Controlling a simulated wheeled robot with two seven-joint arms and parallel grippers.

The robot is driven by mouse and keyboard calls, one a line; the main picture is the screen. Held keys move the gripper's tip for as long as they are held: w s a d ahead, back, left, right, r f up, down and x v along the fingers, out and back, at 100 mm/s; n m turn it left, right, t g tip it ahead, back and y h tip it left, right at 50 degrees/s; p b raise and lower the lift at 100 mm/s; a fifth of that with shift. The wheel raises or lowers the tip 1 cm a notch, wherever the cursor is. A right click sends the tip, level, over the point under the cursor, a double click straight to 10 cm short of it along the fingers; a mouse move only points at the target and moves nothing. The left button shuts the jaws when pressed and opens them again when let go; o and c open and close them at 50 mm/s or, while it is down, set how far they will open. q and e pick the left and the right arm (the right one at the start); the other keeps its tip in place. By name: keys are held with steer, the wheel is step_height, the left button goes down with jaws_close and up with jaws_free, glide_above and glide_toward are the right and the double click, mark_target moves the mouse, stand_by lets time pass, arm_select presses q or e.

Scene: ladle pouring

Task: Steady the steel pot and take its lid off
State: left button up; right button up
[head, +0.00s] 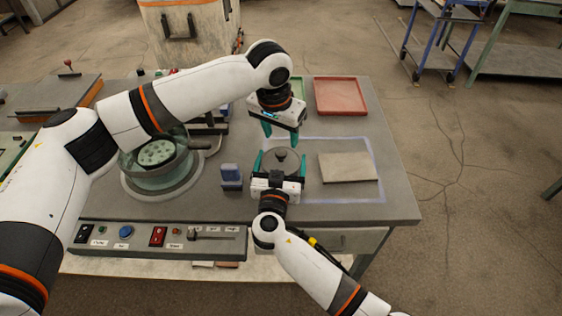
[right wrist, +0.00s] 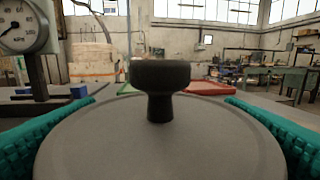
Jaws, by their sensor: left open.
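The steel pot wears its grey lid (head: 268,158), and the lid's dark knob (head: 281,154) stands upright. In the right wrist view the lid (right wrist: 160,150) fills the foreground below its knob (right wrist: 160,88). My right gripper (head: 280,166) comes from the front, its teal fingers on both sides of the pot and apparently against it. My left gripper (head: 283,133) is open and empty, pointing down just behind and above the lid. The pot's walls are mostly hidden by the lid and right gripper.
A blue block (head: 231,176) stands left of the pot. A tan board (head: 348,167) lies to the right, and a red tray (head: 341,95) behind it. A round bowl-like vessel (head: 158,180) and a control panel (head: 160,240) are on the left. A gauge (right wrist: 25,28) shows in the wrist view.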

steer(key=o, duration=0.9)
steer(key=shift+o, duration=0.2)
steer(key=shift+s, duration=0.1)
arm_select(q)
steer(key=shift+f, duration=0.1)
arm_select(e)
steer(key=shift+s+a+f, duration=0.1)
steer(key=shift+s, duration=0.25)
arm_select(q)
steer(key=b+x, duration=0.2)
steer(key=shift+s+a+f+b, duration=0.1)
steer(key=shift+s+f+b, duration=0.1)
steer(key=shift+b, duration=0.15)
arm_select(e)
steer(key=s, duration=0.3)
steer(key=s+a, duration=0.1)
steer(key=s, duration=0.6)
steer(key=shift+s+a, duration=0.15)
steer(key=shift+a, duration=0.05)
steer(key=shift+s, duration=0.4)
